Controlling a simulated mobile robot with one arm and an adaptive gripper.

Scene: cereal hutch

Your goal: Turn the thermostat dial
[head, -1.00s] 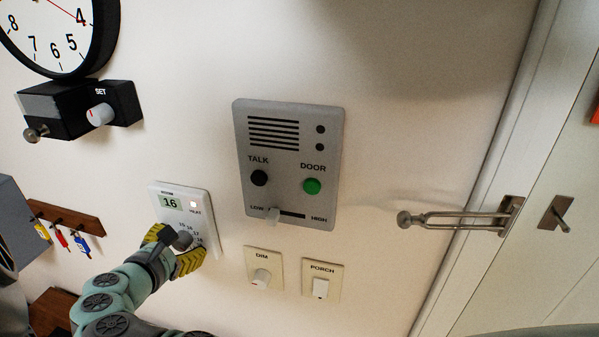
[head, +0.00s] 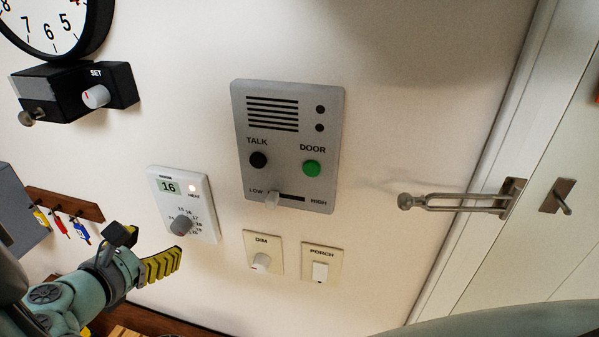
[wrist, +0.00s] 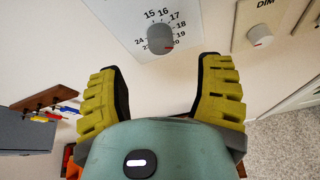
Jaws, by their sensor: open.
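The thermostat (head: 207,222) is a white wall panel with a green display reading 16 and a lit reddish lamp beside it. Its grey round dial (head: 181,225) sits below, ringed by numbers. In the wrist view the dial (wrist: 160,39) is ahead of the fingertips, apart from them, between their lines. My gripper (wrist: 162,75) is open and empty, with yellow fingers spread wide. In the head view my gripper (head: 150,262) is below and left of the thermostat; one finger shows clearly there.
An intercom panel (head: 290,178) with a slider is right of the thermostat. A DIM knob (head: 261,262) and PORCH switch (head: 320,271) sit below it. A key rack (head: 66,206) is at left, a black SET box (head: 62,100) above. A door latch (head: 460,203) is at right.

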